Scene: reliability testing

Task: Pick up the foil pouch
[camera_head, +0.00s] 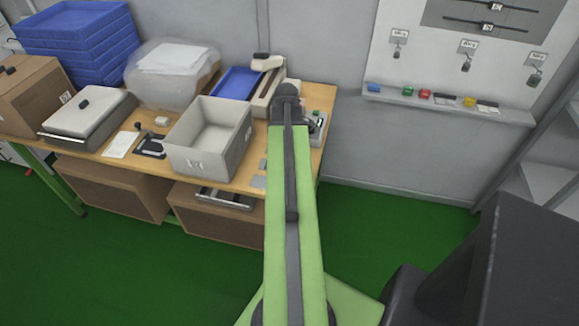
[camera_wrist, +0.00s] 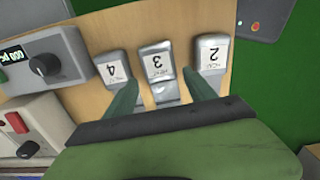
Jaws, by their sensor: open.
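Several small silver-grey foil pouches with white labels lie on the wooden table in the wrist view. They are the pouch marked 4 (camera_wrist: 112,68), the pouch marked 3 (camera_wrist: 157,62) and the pouch marked 2 (camera_wrist: 212,55); the labels appear upside down. My gripper (camera_wrist: 158,78) is open, its two green fingers reaching toward the pouches, one on each side of pouch 3. Nothing shows held between them. I cannot tell the height of the fingertips above the table. In the head view small grey pouches (camera_head: 258,181) lie near the table's front edge; my arm hides the gripper.
A grey device with a knob and display (camera_wrist: 45,62) sits left of the pouches in the wrist view. A grey open bin (camera_head: 208,137) stands on the table (camera_head: 230,180) left of my arm. Blue trays (camera_head: 80,45) are stacked behind. Green floor lies right of the table.

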